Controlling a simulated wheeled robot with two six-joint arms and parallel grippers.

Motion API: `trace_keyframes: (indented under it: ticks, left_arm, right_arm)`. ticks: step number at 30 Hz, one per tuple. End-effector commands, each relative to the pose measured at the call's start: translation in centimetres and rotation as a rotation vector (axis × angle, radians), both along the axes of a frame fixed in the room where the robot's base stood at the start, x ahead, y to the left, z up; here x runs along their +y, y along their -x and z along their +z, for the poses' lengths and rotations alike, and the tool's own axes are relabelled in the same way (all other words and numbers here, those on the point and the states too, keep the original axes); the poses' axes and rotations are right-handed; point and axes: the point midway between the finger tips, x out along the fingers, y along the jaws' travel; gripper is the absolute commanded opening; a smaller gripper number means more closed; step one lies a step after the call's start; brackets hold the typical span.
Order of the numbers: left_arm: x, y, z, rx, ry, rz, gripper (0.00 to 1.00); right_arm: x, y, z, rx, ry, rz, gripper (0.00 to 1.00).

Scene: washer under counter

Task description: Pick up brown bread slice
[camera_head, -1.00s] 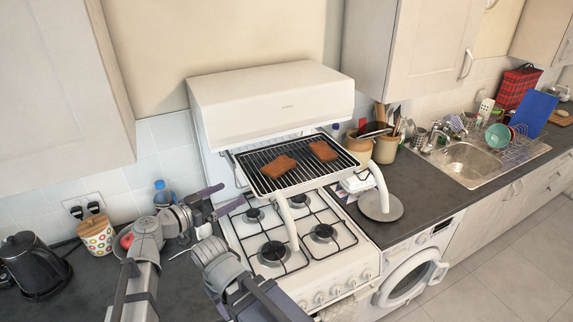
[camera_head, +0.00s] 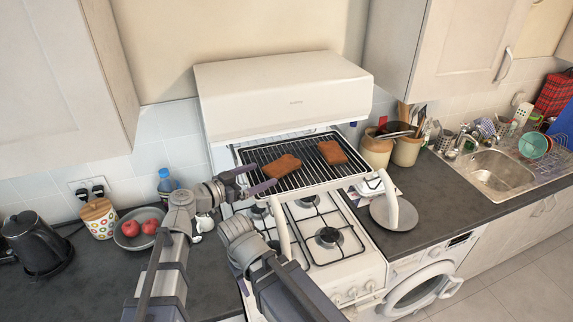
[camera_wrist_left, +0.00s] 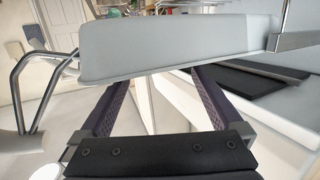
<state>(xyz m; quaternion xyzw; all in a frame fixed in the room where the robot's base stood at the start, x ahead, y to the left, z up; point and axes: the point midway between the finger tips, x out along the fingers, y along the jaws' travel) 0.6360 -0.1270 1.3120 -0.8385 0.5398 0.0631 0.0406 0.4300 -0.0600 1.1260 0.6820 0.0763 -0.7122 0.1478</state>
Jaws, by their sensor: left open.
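Two brown bread slices lie on the black wire rack of the grill tray (camera_head: 318,185), the left slice (camera_head: 282,166) nearer my left gripper and the right slice (camera_head: 332,152) farther back. My left gripper (camera_head: 264,174) is open and empty at the tray's left front edge, just left of and slightly below the left slice. Its two dark purple fingers (camera_wrist_left: 158,100) are spread apart in the left wrist view. There a pale grey panel crosses in front of them, and no bread shows. My right arm's link is in the lower middle of the head view; its gripper is not seen.
The white grill hood (camera_head: 285,97) overhangs the tray's back. A bowl with red fruit (camera_head: 137,230), a bottle (camera_head: 167,186) and a kettle (camera_head: 37,245) stand on the left counter.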

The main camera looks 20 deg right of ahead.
Motion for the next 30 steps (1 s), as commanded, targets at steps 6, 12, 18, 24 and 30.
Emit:
trace_keyframes:
  ticks: [6,12,18,24,30]
  left_arm:
    - [-1.1,-0.6,-0.2,0.0,0.0,-0.002,1.0]
    - [-2.4,-1.2,-0.4,0.0,0.0,-0.001,1.0]
    - [-3.2,-1.7,-0.5,0.0,0.0,-0.001,1.0]
    - [-5.7,-3.2,-0.8,0.0,0.001,-0.002,1.0]
    - [-6.9,-3.6,-1.0,0.001,0.0,0.0,1.0]
  right_arm:
    - [0.0,0.0,-0.3,0.0,0.0,0.0,0.58]
    - [0.0,0.0,-0.4,0.0,0.0,0.0,0.58]
    - [0.0,0.0,-0.5,0.0,0.0,0.0,0.58]
    - [0.0,0.0,-0.8,0.0,0.0,-0.001,0.58]
    - [0.0,0.0,-1.0,0.0,0.0,-0.001,0.58]
